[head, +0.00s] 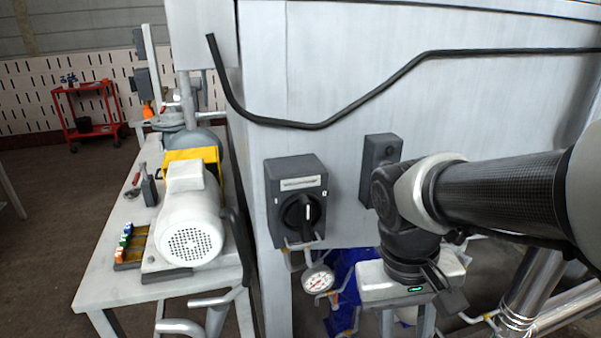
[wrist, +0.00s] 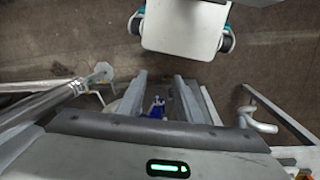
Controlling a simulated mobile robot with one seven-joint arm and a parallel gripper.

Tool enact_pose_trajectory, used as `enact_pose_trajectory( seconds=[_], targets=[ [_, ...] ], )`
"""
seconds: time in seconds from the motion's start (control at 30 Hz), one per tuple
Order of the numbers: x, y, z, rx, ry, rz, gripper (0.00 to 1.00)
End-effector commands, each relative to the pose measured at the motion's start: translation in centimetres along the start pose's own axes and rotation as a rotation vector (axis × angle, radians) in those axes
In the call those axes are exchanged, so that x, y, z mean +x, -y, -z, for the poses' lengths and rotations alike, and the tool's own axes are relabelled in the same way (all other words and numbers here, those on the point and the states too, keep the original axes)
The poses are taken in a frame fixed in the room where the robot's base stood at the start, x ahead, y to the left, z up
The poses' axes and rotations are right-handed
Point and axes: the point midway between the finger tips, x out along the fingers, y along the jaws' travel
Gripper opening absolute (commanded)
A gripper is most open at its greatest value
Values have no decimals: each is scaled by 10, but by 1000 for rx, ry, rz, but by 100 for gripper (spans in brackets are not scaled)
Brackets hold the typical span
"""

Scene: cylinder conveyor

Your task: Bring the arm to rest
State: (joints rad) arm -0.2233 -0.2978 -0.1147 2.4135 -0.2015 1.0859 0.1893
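My arm (head: 500,192) reaches in from the right edge of the head view, in front of a large grey metal cabinet. Its wrist bends down, and my gripper (head: 407,322) hangs below it, pointing at the floor. In the wrist view my gripper (wrist: 158,98) shows two grey fingers standing apart. Nothing is held between them; a small blue thing shows farther down through the gap. The fingertips are cut off at the bottom of the head view.
The cabinet (head: 330,190) carries a dark rotary switch box (head: 297,200) and a black cable. A pressure gauge (head: 318,280) sits below. A bench (head: 120,258) with a white motor (head: 188,215) stands left. A red cart (head: 88,115) is far back. Brown floor is open at left.

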Motion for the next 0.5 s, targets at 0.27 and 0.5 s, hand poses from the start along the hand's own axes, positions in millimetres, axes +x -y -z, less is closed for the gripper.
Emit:
enact_pose_trajectory(
  seconds=[0.27,0.5],
  targets=[
    [-54,4,8,46,-340,119,32],
    [-101,1,9,64,-542,140,32]
  ],
)
